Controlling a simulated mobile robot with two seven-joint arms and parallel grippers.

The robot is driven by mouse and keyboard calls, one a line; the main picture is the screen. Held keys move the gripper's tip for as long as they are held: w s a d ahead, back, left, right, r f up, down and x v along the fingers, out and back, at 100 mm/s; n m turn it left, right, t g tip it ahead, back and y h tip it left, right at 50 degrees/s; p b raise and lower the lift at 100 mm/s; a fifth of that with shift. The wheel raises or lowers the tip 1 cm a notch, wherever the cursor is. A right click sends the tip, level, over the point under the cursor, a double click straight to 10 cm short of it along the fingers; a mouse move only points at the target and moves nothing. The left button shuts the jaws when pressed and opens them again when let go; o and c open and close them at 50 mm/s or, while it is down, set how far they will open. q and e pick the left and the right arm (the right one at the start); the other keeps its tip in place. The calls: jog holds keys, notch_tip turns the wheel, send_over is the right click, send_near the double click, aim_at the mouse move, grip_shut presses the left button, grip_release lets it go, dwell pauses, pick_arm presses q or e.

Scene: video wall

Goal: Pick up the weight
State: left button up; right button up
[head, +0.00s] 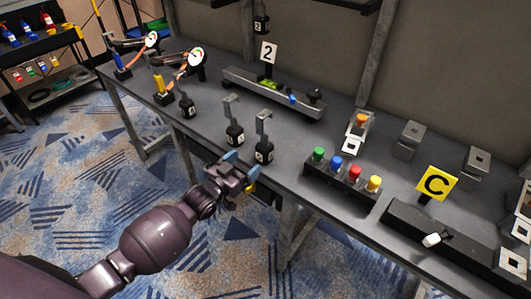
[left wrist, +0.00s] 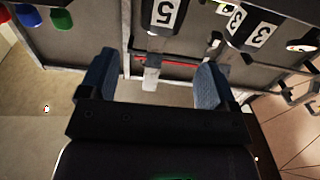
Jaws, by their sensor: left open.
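Several black weights with white number labels and grey metal hooks stand on the dark table (head: 200,78). One weight (head: 263,153) is close to the table's front edge, another weight (head: 234,135) is just left of it, and a third weight (head: 188,110) stands farther left. My left gripper (head: 241,170) is at the front edge, just in front of the nearest two, open and empty, with blue fingers. In the left wrist view the open fingers (left wrist: 155,85) frame a gap below a weight labelled 5 (left wrist: 165,14); a weight labelled 3 (left wrist: 235,20) is to its right. My right gripper is out of view.
A block with coloured buttons (head: 340,181) stands right of the weights. Round gauges (head: 195,57) are at the left.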

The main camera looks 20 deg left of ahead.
aim_at(263, 145)
pick_arm(q)
jog(key=b+x, duration=0.1)
jog(key=x, duration=0.8)
jog(key=shift+f, duration=0.2)
jog(key=shift+w+d+r, duration=0.1)
jog(key=shift+w+d, duration=0.05)
jog(key=shift+w, duration=0.25)
grip_shut()
jog(key=shift+r, duration=0.15)
